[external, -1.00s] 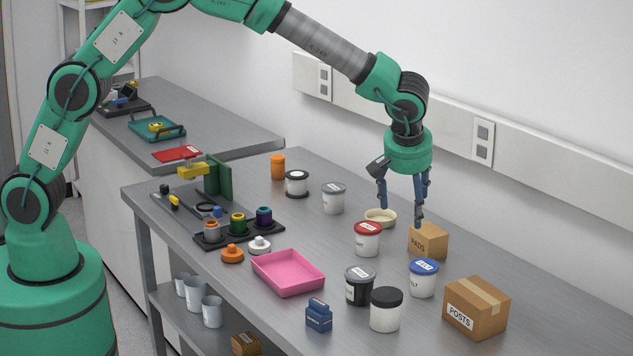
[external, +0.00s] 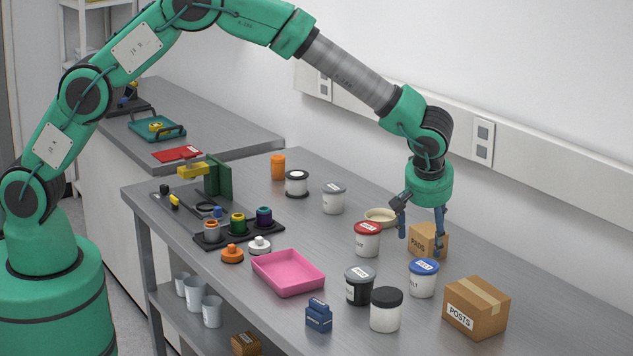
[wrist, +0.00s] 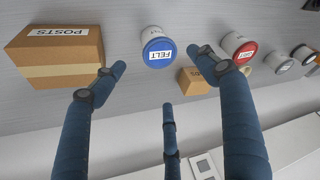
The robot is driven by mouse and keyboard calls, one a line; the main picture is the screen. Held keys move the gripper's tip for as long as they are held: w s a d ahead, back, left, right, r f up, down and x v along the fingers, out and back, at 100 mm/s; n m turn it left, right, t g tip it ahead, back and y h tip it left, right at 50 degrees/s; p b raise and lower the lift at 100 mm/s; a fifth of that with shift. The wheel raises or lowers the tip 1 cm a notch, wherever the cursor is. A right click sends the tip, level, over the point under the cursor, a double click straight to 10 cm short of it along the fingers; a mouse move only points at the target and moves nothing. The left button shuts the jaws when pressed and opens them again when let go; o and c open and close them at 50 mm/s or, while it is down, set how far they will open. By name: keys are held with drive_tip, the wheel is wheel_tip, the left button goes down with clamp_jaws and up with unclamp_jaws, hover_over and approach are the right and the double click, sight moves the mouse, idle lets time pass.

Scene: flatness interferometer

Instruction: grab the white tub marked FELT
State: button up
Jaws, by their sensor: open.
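The white tub with a blue lid (external: 423,279) stands upright on the right part of the bench. In the wrist view its blue lid carries a label reading FELT (wrist: 158,48). My gripper (external: 421,240) is open and empty, with its blue fingers pointing down. It hangs behind the tub and in front of the PADS box, apart from the tub. In the wrist view the tub lies just beyond and between the spread fingertips (wrist: 158,66).
A red-lidded white tub (external: 367,239) stands left of my gripper. The PADS box (external: 420,238) is partly behind my fingers. The POSTS box (external: 477,306) is right of the FELT tub. Black-lidded (external: 386,312) and black (external: 359,286) tubs stand in front; a pink tray (external: 288,284) lies left.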

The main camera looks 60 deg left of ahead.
sight(424, 265)
drive_tip(key=x, duration=0.7)
drive_tip(key=shift+a+f, duration=0.1)
drive_tip(key=shift+f, duration=0.05)
drive_tip(key=shift+f, duration=0.1)
drive_tip(key=shift+x, duration=2.55)
drive_tip(key=c, duration=1)
